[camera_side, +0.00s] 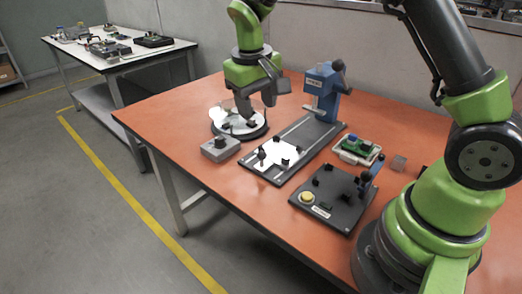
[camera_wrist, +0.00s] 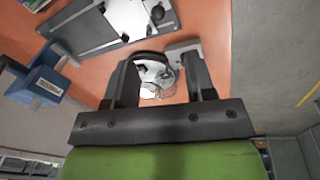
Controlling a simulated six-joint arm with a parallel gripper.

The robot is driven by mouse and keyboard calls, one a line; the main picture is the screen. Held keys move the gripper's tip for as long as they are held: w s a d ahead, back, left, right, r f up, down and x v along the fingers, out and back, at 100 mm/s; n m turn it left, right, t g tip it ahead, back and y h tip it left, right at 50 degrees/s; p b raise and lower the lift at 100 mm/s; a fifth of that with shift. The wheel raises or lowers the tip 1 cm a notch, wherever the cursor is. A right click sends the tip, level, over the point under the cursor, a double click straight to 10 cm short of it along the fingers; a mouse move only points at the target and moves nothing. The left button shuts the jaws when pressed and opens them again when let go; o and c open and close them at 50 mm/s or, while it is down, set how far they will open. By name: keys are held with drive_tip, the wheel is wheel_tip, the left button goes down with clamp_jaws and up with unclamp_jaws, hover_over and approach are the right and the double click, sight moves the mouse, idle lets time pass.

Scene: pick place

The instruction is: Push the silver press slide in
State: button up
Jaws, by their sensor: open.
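The silver press slide (camera_side: 274,158) is a bright flat plate with small black knobs, at the near end of a long dark base (camera_side: 318,131). The blue press (camera_side: 322,88) stands upright at the base's far end, so slide and press are apart. In the wrist view the slide (camera_wrist: 100,28) shows at the top and the blue press (camera_wrist: 38,84) at the left. My gripper (camera_side: 257,108) is open, over the round dark-rimmed dish left of the base. In the wrist view the dish shows between its fingers (camera_wrist: 162,84). I cannot tell whether the fingers touch the dish.
The round dish (camera_side: 217,131) and a grey box with a black knob (camera_side: 220,149) are left of the base. The table's left side is clear.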

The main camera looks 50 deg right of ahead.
approach(261, 152)
drive_tip(key=shift+g+h, duration=0.3)
drive_tip(key=shift+g, duration=0.1)
drive_tip(key=f, duration=0.3)
drive_tip(key=d+f, duration=0.1)
drive_tip(key=f, duration=0.5)
drive_tip(key=shift+w+d+f, duration=0.2)
drive_tip(key=shift+f, duration=0.1)
clamp_jaws()
